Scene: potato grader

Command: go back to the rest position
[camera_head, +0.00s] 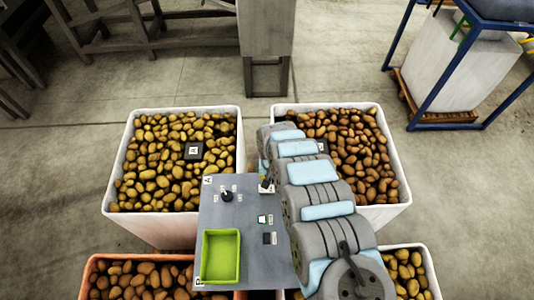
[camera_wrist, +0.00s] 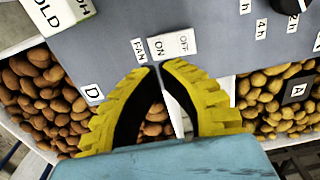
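My gripper (camera_wrist: 159,67) shows in the wrist view as two yellow ribbed fingers with dark inner faces. Their tips come together just below the FAN, ON and OFF labels, with nothing visible held between them. The tips appear over the edge of the grey control panel (camera_wrist: 110,55); whether they touch it I cannot tell. In the head view my grey and light-blue arm reaches over the right side of the panel (camera_head: 215,222) and hides my gripper.
A green tray (camera_head: 221,257) and a black knob (camera_head: 227,196) are on the panel. A white HOLD block (camera_wrist: 55,15) is near its edge. Potato-filled crates surround it, including a left rear crate (camera_head: 125,160) and a right rear crate (camera_head: 396,170). A blue frame (camera_head: 437,90) stands behind right.

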